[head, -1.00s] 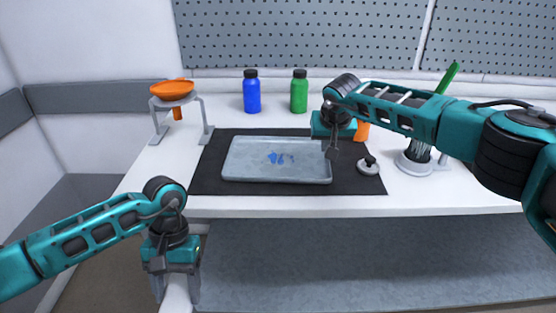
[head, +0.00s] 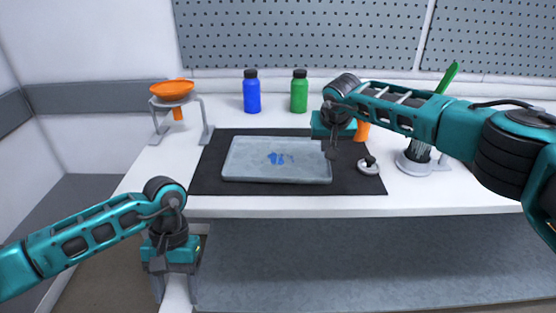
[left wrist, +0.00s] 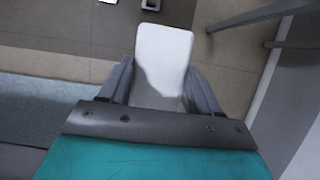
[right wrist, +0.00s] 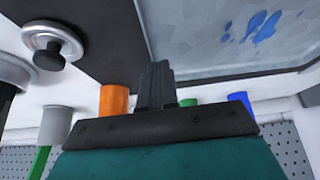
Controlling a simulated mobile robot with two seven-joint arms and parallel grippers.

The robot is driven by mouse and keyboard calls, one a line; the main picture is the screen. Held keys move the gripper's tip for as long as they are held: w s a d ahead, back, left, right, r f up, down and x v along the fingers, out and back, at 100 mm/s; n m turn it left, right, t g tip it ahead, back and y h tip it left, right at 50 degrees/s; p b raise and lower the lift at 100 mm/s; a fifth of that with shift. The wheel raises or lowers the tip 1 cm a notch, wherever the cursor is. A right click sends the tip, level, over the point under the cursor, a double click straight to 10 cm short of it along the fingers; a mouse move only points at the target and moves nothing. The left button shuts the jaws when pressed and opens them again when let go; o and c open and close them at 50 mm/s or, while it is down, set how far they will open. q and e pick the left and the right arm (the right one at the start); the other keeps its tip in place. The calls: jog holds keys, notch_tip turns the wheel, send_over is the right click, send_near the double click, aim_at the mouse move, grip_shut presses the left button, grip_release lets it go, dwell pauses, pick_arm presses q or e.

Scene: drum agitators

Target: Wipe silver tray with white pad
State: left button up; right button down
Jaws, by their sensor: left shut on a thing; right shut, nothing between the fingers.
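The silver tray (head: 245,165) lies on the black mat with blue marks (head: 276,158) near its middle; they also show in the right wrist view (right wrist: 262,28). My left gripper (head: 175,285) is in front of the table, low at the left, away from the tray. It is shut on the white pad (left wrist: 165,50), which sticks out beyond the fingers in the left wrist view. My right gripper (head: 330,150) is shut and empty at the right edge of the tray. Whether it touches the tray cannot be told.
A black mat (head: 212,175) covers the middle of the table. A small round knobbed lid (head: 368,167) lies right of the tray. A blue bottle (head: 251,93) and a green bottle (head: 299,93) stand behind. An orange funnel (head: 172,90) sits on a stand at the left.

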pick_arm(q)
jog(key=shift+f+b, duration=0.35)
pick_arm(e)
jog(key=shift+f, duration=0.45)
